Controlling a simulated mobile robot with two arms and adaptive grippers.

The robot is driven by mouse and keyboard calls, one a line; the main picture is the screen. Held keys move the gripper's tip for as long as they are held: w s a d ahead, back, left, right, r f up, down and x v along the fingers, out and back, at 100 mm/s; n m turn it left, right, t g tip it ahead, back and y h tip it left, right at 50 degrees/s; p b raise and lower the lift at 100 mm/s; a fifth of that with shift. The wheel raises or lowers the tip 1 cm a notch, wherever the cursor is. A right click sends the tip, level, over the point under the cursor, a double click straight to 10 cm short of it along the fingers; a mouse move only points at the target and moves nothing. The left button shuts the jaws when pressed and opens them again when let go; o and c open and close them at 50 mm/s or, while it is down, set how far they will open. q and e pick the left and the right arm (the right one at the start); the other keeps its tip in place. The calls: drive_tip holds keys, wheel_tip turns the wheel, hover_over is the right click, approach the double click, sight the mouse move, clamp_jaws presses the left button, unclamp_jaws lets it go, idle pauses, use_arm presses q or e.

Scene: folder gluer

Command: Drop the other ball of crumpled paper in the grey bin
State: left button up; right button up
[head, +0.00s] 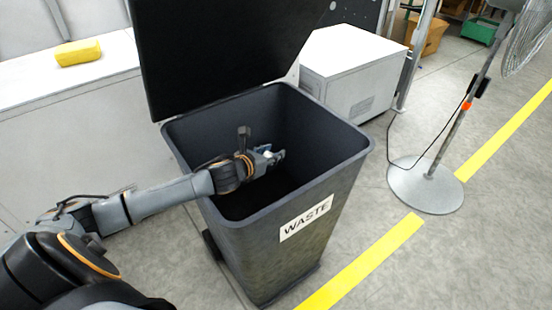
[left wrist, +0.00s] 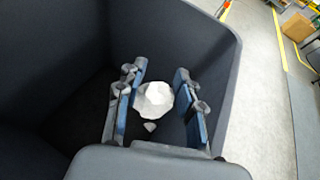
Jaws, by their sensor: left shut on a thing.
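The grey bin (head: 325,235) stands open on the floor, with a white WASTE label on its front and its dark lid raised at the back. My left gripper (head: 272,156) is inside the bin's mouth, below the rim. It is shut on a crumpled ball of white paper (left wrist: 155,97), which shows between the blue finger pads in the left wrist view. The bin's floor is dark and mostly hidden. My right gripper is not in view.
A pale counter with a yellow block (head: 78,52) on it is at the back left. A white cabinet (head: 352,72) stands behind the bin. A fan on a round base (head: 425,185) stands to the right, with a cable. Yellow floor tape runs past the bin.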

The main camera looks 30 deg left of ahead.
use_arm(q)
drive_tip(key=shift+a, duration=0.1)
drive_tip(key=o, duration=1.3)
drive_tip(key=shift+c, duration=0.2)
drive_tip(key=v, duration=1.2)
